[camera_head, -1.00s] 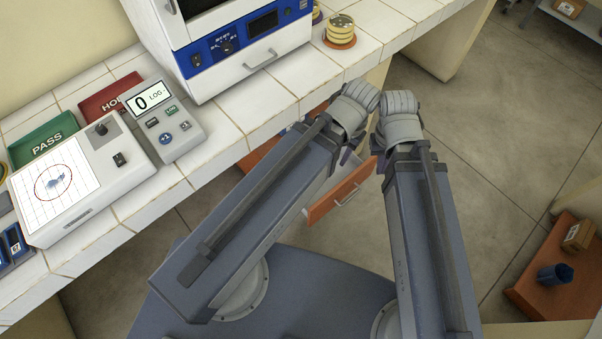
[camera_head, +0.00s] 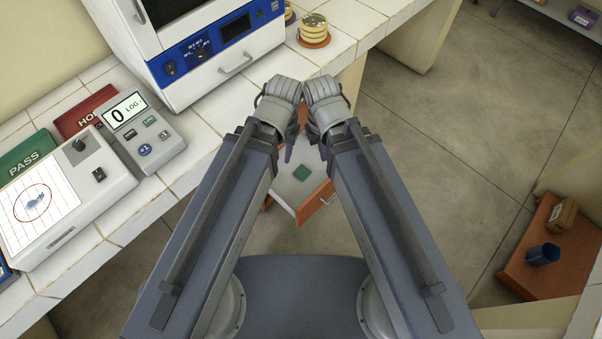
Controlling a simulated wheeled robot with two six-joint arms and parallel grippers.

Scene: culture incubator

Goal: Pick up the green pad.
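The green pad (camera_head: 302,173) is a small green square. It lies inside an open drawer (camera_head: 316,203) with an orange-brown front, below the counter. Both my arms reach forward over the drawer. My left gripper (camera_head: 288,150) and my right gripper (camera_head: 322,150) point down above the drawer, one on each side of the pad in the picture. Their wrists hide most of the fingers, so I cannot see whether they are open. The pad lies apart from both, with drawer floor visible around it.
The white tiled counter (camera_head: 210,130) holds a blue-and-white incubator (camera_head: 205,55), a counter device (camera_head: 142,120), a plotter (camera_head: 60,195), a green PASS tray (camera_head: 28,155) and a stack of yellow dishes (camera_head: 313,30). A low orange-brown table (camera_head: 560,275) at right bears a blue cup (camera_head: 543,254).

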